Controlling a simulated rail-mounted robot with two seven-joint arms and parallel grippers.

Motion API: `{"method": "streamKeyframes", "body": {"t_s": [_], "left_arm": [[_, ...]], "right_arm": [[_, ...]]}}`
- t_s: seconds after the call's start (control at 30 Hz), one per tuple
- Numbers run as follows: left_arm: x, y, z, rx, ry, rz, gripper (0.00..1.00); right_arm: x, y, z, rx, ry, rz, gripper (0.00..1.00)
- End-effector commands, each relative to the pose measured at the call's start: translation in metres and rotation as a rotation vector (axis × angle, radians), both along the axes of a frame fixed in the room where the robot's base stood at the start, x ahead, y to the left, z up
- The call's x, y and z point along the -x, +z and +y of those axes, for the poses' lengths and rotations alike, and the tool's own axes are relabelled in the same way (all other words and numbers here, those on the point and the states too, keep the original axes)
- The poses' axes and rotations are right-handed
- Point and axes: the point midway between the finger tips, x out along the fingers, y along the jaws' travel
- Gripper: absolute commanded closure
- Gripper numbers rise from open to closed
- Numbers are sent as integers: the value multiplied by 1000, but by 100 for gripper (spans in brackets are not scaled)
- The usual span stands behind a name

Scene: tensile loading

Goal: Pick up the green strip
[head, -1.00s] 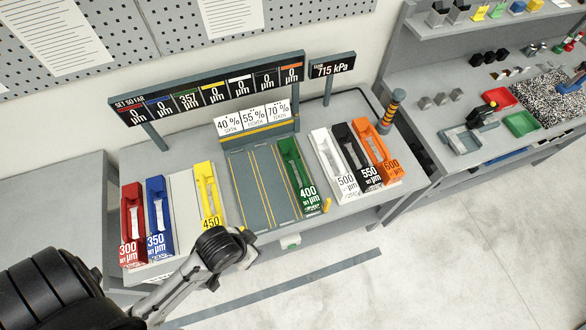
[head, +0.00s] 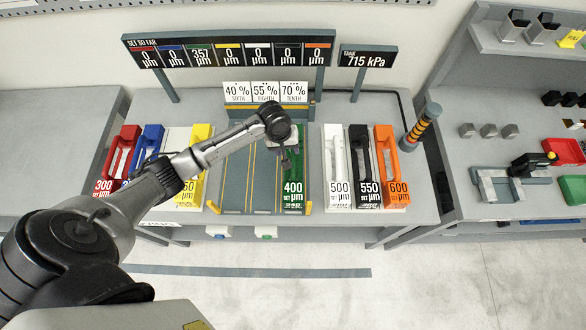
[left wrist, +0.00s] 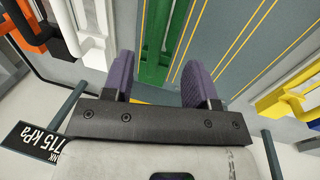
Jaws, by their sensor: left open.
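The green tray (head: 293,195), labelled 400 µm, stands at the right edge of the grey lane board on the bench. My left gripper (head: 286,158) is over the far part of this tray and hides much of its inside, so I cannot make out the strip there in the head view. In the left wrist view my left gripper (left wrist: 161,85) is open and empty, with two purple fingers apart. The green tray (left wrist: 153,72) lies beyond and between the fingers. My right gripper is not in view.
Red (head: 120,158), blue (head: 151,140) and yellow (head: 199,135) trays stand left; white (head: 338,190), black (head: 368,190) and orange (head: 396,185) trays stand right. A sign board (head: 228,52) rises behind. A striped post (head: 421,126) stands at the bench's right end.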

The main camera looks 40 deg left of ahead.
Motion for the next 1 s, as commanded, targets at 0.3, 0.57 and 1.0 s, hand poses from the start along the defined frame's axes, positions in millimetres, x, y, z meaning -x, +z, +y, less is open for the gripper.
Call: {"method": "streamKeyframes", "body": {"t_s": [0.3, 0.57, 1.0], "left_arm": [[-6, -48, -8, 1, -2, 1, 47], [-7, -60, -10, 0, -3, 0, 47], [-14, -106, -14, 0, -4, 0, 47]], "right_arm": [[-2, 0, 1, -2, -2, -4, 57], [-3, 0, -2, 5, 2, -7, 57], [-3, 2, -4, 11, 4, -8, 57]]}}
